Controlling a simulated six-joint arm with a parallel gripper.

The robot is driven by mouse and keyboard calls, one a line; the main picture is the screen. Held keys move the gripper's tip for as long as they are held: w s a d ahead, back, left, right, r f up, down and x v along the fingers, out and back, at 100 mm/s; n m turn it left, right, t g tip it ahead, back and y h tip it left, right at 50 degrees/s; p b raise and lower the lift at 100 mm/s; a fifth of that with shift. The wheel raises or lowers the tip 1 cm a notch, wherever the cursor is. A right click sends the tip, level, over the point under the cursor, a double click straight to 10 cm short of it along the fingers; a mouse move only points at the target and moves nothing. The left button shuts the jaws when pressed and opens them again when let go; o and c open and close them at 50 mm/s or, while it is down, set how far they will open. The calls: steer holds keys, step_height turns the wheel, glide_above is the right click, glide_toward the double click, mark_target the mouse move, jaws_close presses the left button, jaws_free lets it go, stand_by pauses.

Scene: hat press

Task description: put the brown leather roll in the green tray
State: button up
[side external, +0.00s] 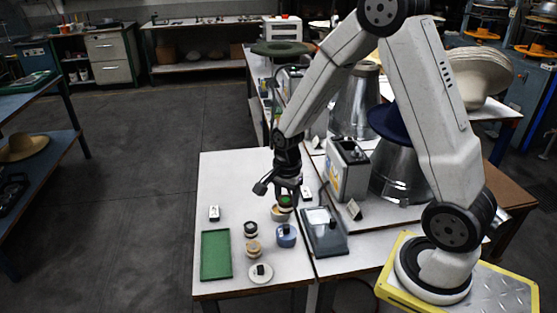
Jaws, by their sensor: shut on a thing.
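The green tray (215,255) lies flat and empty on the left part of the white table. My gripper (285,198) points down low over the table, to the right of the tray and beyond it. It is shut on a small dark roll-like thing with a green patch, partly hidden by the fingers. A tan round piece (279,214) sits just below it; whether the two touch, I cannot tell. I cannot make out for sure which piece is the brown leather roll.
Two small banded rolls (253,248) stand between the tray and a blue round object (286,236). A white disc with a dark knob (261,273) is near the front edge. A grey device (324,232) stands right. A small white-and-black block (214,213) lies behind the tray.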

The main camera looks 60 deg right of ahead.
steer(key=a+r+n, duration=0.1)
steer(key=a+n, duration=0.3)
steer(key=a, duration=0.9)
steer(key=shift+s, duration=0.35)
steer(key=shift+w, duration=0.1)
glide_above(217, 251)
steer(key=s, duration=0.1)
step_height(217, 251, down, 9)
steer(key=shift+s+r, duration=0.1)
steer(key=shift+r, duration=0.05)
steer(key=shift+w+a+f, duration=0.1)
steer(key=shift+w+f, duration=0.2)
steer(key=shift+f, duration=0.05)
steer(key=shift+w+f, duration=0.15)
steer(key=shift+f, duration=0.1)
steer(key=shift+w+f, duration=0.1)
steer(key=shift+f, duration=1.45)
